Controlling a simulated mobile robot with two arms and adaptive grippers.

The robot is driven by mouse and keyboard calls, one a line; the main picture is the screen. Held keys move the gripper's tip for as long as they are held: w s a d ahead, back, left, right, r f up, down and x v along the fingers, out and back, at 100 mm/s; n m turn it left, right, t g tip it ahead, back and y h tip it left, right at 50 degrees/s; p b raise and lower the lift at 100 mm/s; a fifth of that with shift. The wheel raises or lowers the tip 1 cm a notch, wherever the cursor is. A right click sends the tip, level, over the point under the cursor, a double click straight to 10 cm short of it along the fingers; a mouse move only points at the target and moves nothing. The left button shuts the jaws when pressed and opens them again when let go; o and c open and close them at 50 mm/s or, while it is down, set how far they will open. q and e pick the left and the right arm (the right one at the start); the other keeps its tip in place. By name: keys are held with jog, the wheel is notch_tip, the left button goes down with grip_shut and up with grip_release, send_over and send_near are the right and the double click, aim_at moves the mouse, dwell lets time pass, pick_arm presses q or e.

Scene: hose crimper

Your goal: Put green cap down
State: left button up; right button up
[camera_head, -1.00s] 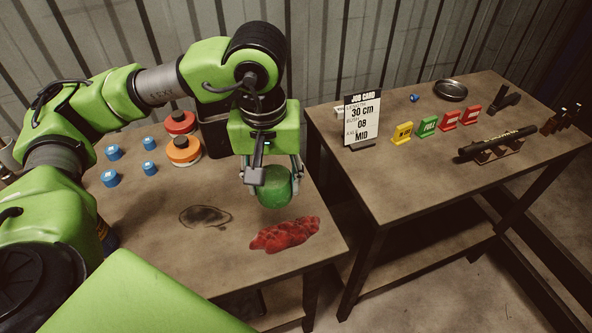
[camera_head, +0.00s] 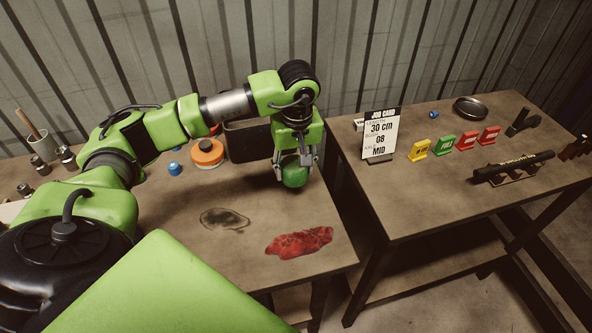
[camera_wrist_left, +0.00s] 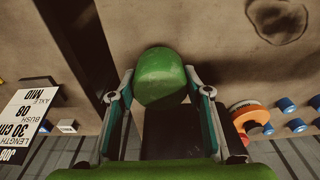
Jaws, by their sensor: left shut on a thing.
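The green cap (camera_head: 295,175) is a rounded green piece in my left gripper (camera_head: 297,168). In the left wrist view the cap (camera_wrist_left: 161,78) sits between the two fingertips (camera_wrist_left: 160,92), which are shut on it. In the head view the cap is low over the right part of the left table (camera_head: 200,250), near its right edge. I cannot tell whether it touches the tabletop. The fingers hide part of its sides. My right gripper is not in view.
A red cloth (camera_head: 299,242) and a dark stain (camera_head: 224,219) lie in front of the cap. An orange round piece (camera_head: 207,153) and a dark bin (camera_head: 246,140) stand behind, to the left. A gap separates the right table (camera_head: 430,200), which bears a job card (camera_head: 380,136).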

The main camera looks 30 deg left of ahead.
aim_at(296, 176)
pick_arm(q)
jog(key=shift+w+a+f, duration=0.1)
jog(key=shift+w+f, duration=0.4)
jog(key=shift+f, duration=0.05)
notch_tip(296, 176, down, 3)
jog(key=shift+w+p, duration=0.1)
jog(key=shift+p, duration=1.05)
jog(key=shift+f, duration=0.2)
jog(key=shift+f, duration=0.15)
jog(key=shift+f+b, duration=0.1)
jog(key=shift+b, duration=0.25)
jog(key=o, duration=0.8)
